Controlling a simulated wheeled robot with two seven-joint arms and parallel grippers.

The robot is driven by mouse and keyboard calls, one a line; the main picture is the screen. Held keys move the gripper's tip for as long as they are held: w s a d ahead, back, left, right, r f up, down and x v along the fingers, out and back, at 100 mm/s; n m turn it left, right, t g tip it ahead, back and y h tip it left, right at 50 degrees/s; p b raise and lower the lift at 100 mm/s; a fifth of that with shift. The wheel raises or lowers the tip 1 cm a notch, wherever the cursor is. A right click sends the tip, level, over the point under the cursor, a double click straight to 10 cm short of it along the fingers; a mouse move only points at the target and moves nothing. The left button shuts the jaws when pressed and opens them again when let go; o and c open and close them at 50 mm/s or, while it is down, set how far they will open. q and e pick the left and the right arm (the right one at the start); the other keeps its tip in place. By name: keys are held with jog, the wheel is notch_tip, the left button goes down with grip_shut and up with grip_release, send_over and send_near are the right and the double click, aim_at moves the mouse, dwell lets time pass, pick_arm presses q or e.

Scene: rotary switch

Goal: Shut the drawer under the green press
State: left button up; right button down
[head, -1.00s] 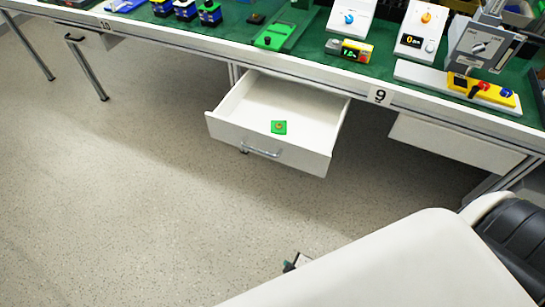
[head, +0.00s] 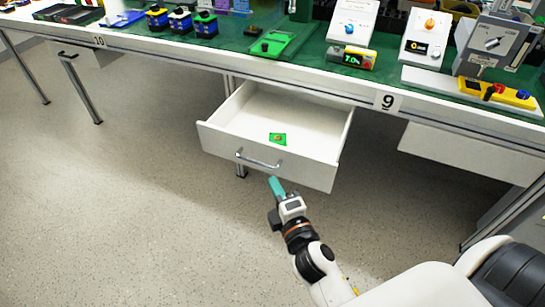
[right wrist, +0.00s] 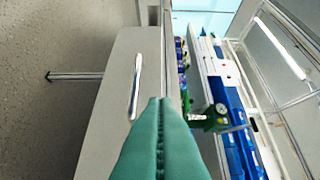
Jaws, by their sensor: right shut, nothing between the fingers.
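The white drawer (head: 310,173) is pulled out under the green-topped bench, with a metal bar handle (head: 259,160) on its front. A small green piece (head: 278,139) lies inside it. The green press (head: 271,45) stands on the bench above the drawer. My right gripper (head: 274,182) is shut and empty, with teal fingers, just in front of and below the drawer front. In the right wrist view the shut fingers (right wrist: 162,105) point toward the drawer front (right wrist: 115,90) and its handle (right wrist: 136,87). I cannot tell whether they touch it. My left gripper is out of view.
The bench edge (head: 330,90) runs above the drawer, and a closed white drawer (head: 465,155) sits to the right. Switch boxes and a yellow control strip (head: 497,93) stand on the bench. A bench leg (head: 82,88) is at left. The floor in front is clear.

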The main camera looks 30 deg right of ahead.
send_near(267, 146)
jog(key=w+a, duration=0.3)
jog(key=w+d, duration=0.2)
jog(key=shift+w+d, duration=0.1)
jog(key=shift+d, duration=0.25)
jog(key=shift+w+d, duration=0.35)
jog(key=shift+d, duration=0.05)
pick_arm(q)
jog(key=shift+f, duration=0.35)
